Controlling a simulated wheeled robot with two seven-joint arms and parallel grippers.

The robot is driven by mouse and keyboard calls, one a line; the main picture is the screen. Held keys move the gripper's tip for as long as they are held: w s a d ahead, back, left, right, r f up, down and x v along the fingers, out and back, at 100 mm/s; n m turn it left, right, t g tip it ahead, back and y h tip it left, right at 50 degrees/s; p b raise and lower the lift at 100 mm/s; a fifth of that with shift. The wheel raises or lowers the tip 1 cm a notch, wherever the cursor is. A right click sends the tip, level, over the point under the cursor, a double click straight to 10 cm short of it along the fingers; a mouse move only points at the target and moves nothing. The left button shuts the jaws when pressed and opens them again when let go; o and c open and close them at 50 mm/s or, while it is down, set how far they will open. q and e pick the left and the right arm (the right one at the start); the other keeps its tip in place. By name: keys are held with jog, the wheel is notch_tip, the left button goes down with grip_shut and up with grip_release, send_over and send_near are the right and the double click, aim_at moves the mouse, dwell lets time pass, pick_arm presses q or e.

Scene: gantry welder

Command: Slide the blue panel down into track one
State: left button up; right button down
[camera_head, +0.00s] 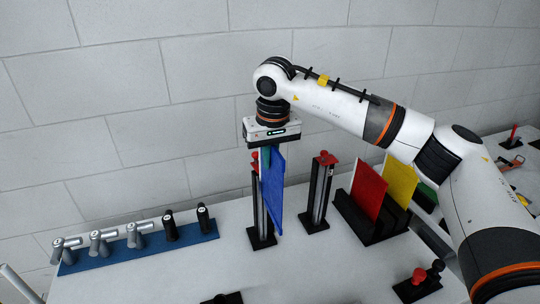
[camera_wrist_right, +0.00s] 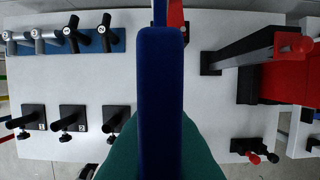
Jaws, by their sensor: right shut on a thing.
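The blue panel (camera_head: 273,195) hangs upright below my right gripper (camera_head: 266,156). The gripper's greenish fingers are shut on its upper edge. In the wrist view the panel (camera_wrist_right: 161,100) is edge-on between the fingers. A slotted upright post with a red top (camera_head: 257,205) stands right beside the panel, overlapping it in the head view. I cannot tell whether the panel's edge is in the slot. A second such post (camera_head: 319,192) stands apart to the right, and shows in the wrist view (camera_wrist_right: 240,50). No track number is readable on them. My left gripper is not in view.
A black rack (camera_head: 376,226) holds a red panel (camera_head: 368,190) and a yellow panel (camera_head: 399,180) at the right. A blue strip (camera_head: 140,248) with several numbered handles lies at the left. A block wall is behind.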

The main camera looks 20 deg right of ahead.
aim_at(270, 208)
jog(key=shift+f+b, duration=6)
jog(key=shift+f, duration=2.8)
jog(key=c, duration=1.5)
grip_release()
